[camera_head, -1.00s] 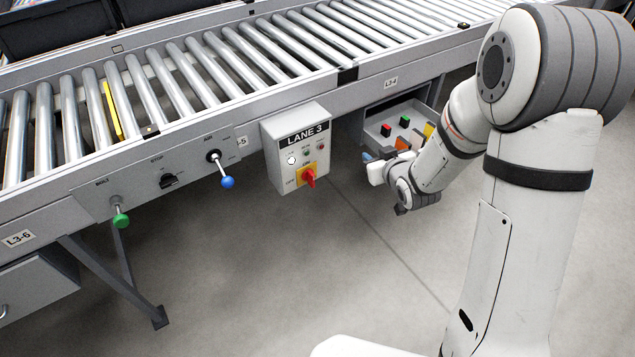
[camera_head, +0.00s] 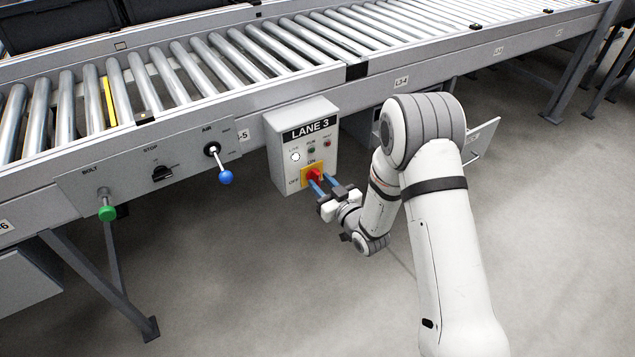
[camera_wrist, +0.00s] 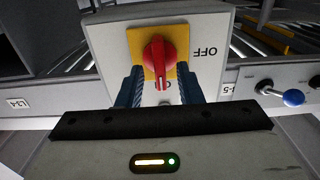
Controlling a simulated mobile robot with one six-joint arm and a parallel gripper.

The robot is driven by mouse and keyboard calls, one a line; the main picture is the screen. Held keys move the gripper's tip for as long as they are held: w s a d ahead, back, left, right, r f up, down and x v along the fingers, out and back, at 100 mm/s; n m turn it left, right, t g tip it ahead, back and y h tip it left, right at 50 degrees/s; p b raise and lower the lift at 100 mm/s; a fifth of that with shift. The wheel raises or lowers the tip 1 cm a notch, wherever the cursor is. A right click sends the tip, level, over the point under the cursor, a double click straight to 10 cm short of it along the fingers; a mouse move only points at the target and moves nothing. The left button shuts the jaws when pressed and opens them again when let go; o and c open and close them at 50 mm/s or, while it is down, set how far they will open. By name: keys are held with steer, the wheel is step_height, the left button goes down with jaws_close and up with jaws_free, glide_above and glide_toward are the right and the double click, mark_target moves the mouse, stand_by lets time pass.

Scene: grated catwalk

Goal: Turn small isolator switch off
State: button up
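The isolator switch is a red knob (camera_head: 315,174) on a yellow plate (camera_wrist: 185,69), low on the grey LANE 3 box (camera_head: 292,137). The plate has ON above and OFF at lower left in the head view; the wrist view shows the box upside down. In the wrist view the red knob (camera_wrist: 157,60) stands upright, in line with the ON mark. My gripper (camera_wrist: 159,72) has its two blue fingers open, one on each side of the knob. Small gaps seem to show beside the knob; contact is not clear. In the head view my gripper (camera_head: 320,184) is at the knob.
Left of the box, a panel carries a green-knobbed BOLT lever (camera_head: 107,213), a black STOP switch (camera_head: 162,173) and a blue-knobbed AIR lever (camera_head: 225,177). The roller conveyor runs above. Floor in front is clear.

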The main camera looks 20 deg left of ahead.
steer(key=shift+w+a, duration=0.45)
steer(key=shift+a, duration=0.1)
